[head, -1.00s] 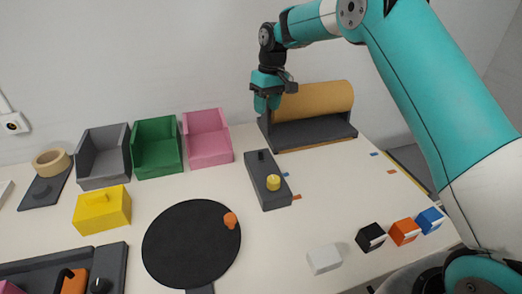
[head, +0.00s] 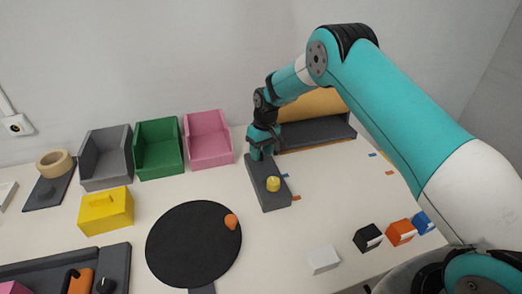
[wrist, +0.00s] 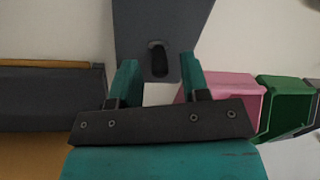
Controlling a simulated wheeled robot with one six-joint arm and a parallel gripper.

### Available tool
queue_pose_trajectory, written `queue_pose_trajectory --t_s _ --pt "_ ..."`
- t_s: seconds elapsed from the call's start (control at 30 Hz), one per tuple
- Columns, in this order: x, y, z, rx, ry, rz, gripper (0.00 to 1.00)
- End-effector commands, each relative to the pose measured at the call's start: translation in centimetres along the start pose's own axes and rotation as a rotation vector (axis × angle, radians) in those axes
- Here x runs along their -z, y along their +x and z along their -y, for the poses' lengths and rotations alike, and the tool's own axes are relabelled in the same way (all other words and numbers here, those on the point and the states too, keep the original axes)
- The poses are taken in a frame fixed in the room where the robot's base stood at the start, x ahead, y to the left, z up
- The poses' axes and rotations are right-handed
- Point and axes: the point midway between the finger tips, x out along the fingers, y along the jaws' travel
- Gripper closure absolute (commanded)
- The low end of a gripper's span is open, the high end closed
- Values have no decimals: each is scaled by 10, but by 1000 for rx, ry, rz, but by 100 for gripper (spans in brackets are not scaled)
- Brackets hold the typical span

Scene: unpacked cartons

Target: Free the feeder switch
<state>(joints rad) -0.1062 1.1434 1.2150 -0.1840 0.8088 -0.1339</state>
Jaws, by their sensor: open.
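The grey switch box (head: 266,190) lies on the table right of the pink bin, with a yellow round knob (head: 273,184) on its near half. My gripper (head: 261,156) is low over the box's far end, fingers pointing down. In the wrist view the box (wrist: 185,22) shows at the top, and its upright black lever (wrist: 158,60) stands between the two fingertips. The fingers are apart, with a gap visible on both sides of the lever. The gripper hides the lever in the head view. The yellow knob is out of the wrist view.
A dark stand with a tan roll (head: 305,104) is close behind and right of my gripper. The pink bin (head: 209,152) stands to the left. A black disc (head: 185,262) with an orange piece (head: 231,221) lies nearer. The table right of the box is mostly clear.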

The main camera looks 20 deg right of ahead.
Motion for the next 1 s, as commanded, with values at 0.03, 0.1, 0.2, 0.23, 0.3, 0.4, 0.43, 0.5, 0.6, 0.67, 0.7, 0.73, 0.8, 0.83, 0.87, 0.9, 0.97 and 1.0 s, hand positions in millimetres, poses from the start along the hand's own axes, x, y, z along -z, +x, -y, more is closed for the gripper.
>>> queue_pose_trajectory --t_s 0.03,0.1,0.2,0.23,0.3,0.4,0.43,0.5,0.6,0.67,0.7,0.73,0.8,0.83,0.87,0.9,0.97,1.0 --pt "0 0 0 0 0 0 58" --pt "0 0 0 0 0 0 58" --pt "0 0 0 0 0 0 74" --pt "0 0 0 0 0 0 81" --pt "0 0 0 0 0 0 97" --pt "0 0 0 0 1 0 100" --pt "0 0 0 0 0 0 100" --pt "0 0 0 -1 0 -2 100" --pt "-1 0 0 -6 -1 -15 100" --pt "-2 0 0 -12 -2 -29 100" --pt "-2 0 1 -18 -4 -43 100" --pt "-3 0 1 -22 -6 -55 100" --pt "-5 0 1 -36 -11 -89 100" --pt "-6 1 2 -43 -13 -105 100" --pt "-6 1 2 -50 -15 -124 100" --pt "-8 1 2 -60 -19 -151 100" --pt "-10 2 3 -77 -25 -194 100" --pt "-11 3 3 -89 -29 -224 100"
